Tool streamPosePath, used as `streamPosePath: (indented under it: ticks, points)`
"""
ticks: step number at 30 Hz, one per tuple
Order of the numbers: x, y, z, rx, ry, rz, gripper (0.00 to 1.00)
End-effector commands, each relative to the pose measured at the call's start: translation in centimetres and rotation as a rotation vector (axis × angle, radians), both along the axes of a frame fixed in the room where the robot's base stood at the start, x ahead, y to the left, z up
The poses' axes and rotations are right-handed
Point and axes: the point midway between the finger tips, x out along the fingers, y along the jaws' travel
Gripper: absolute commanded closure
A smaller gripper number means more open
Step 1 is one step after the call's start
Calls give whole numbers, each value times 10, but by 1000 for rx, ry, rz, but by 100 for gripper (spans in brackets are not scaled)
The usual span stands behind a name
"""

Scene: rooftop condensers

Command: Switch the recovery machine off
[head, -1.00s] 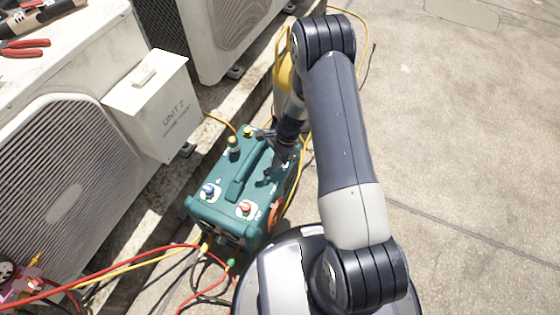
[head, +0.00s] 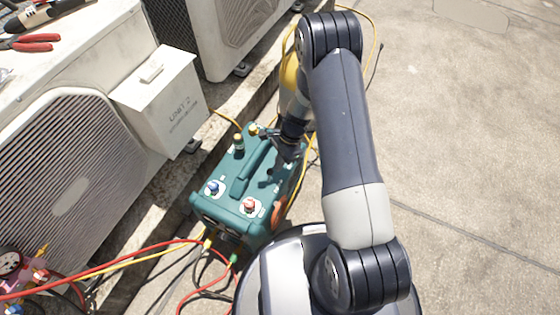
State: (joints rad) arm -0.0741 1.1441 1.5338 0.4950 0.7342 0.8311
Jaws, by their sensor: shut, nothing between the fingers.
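The recovery machine (head: 228,205) is a teal box with a handle (head: 243,176) along its top. A blue knob (head: 212,188) and a red knob (head: 249,205) sit on its near top edge. A dark fitting with a pale cap (head: 238,144) and a yellow knob (head: 253,130) sit at the far end. My gripper (head: 275,172) is shut and empty over the far right part of the machine's top. I cannot tell whether it touches the top. The arm and gripper hide that part, and I cannot make out a power switch.
A yellow cylinder (head: 290,72) stands behind the machine. Condenser units stand at left, with a white box marked UNIT 2 (head: 160,100). Red and yellow hoses (head: 130,262) run across the lower left. Red-handled pliers (head: 32,43) lie on the near condenser. Open concrete (head: 460,140) lies at right.

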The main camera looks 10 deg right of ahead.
Motion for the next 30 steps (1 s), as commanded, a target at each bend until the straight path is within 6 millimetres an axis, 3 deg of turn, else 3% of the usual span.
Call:
streamPosePath:
  ticks: [5,15,30]
  points:
    - [-8,5,6,0,1,0,100]
    - [-29,19,11,-155,-234,5,100]
    - [-27,18,20,-151,-228,0,100]
